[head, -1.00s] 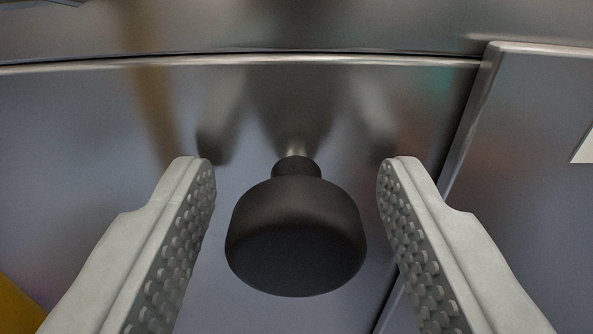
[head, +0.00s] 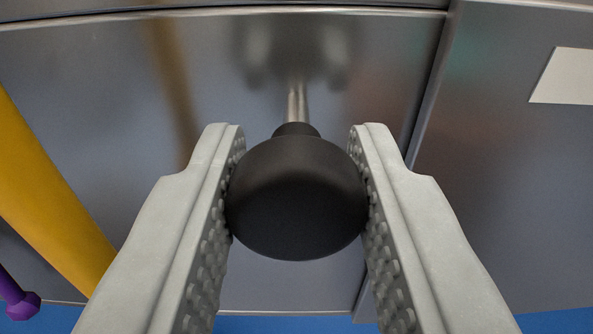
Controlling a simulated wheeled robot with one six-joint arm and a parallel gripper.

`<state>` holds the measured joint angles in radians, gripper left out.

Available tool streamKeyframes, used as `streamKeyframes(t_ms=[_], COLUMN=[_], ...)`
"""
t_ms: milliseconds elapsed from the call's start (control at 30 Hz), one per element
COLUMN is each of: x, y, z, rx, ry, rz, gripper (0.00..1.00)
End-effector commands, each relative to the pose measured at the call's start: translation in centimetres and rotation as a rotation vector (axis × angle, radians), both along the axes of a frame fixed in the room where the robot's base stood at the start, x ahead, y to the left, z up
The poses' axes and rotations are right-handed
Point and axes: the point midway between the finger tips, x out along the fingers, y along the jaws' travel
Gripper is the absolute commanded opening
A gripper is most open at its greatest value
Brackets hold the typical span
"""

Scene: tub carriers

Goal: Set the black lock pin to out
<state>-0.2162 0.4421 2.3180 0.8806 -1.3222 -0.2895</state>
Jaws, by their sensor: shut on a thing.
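The black lock pin (head: 296,200) is a round black knob with a narrower collar. A bare metal shaft (head: 297,103) shows between the collar and the shiny steel panel (head: 110,110) behind it. My gripper (head: 297,140) is shut on the knob, with one studded grey finger against each side. The fingertips reach a little past the knob toward the panel. The point where the shaft meets the panel lies in reflections.
A yellow bar (head: 52,200) runs slantwise at the left. A purple part (head: 20,300) is at the lower left. A second steel panel (head: 500,170) with a white label (head: 565,76) stands at the right, past a seam. Blue shows along the bottom.

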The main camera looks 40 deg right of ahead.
Motion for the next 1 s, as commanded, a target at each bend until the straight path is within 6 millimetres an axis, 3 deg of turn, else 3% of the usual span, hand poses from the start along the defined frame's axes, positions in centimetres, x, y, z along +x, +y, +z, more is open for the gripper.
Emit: streamKeyframes(t_ms=[133,167,267,667,1000], x=[-0.2,-0.2,-0.2,-0.7,-5.4], y=[0.0,0.0,0.0,0.5,4.0], z=[-0.1,-0.1,-0.1,-0.1,-0.1], rx=[-0.001,-0.001,-0.001,0.000,0.000], ry=[0.004,0.004,0.003,0.003,0.004], rz=[0.000,0.000,0.000,0.001,0.003], gripper=[0.00,0.34,0.50,0.50,0.50])
